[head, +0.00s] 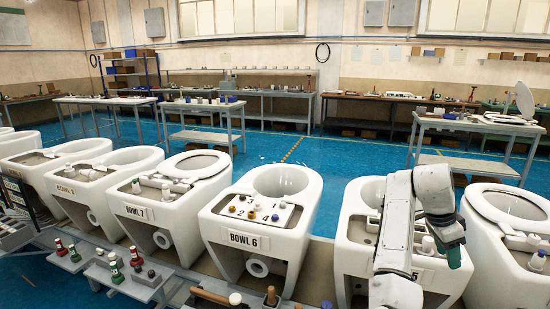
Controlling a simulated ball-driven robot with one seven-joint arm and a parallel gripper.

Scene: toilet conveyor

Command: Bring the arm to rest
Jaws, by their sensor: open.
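My arm rises from the bottom right over the bowl to the right of Bowl 6. My gripper (453,257) is at the lower end of this folded part, above that bowl's front deck. It is small and dark, its fingers are hard to make out, and nothing shows held in it. The arm hides part of the toilet bowl (355,220) behind it and most of its label.
Bowl 6 (283,195) stands left of my arm, with Bowl 7 (150,215) farther left. Another toilet (510,220) is close on the right. A low grey tray (130,280) holds stamps and bottles at front left. Workbenches (475,125) stand behind, with open blue floor between.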

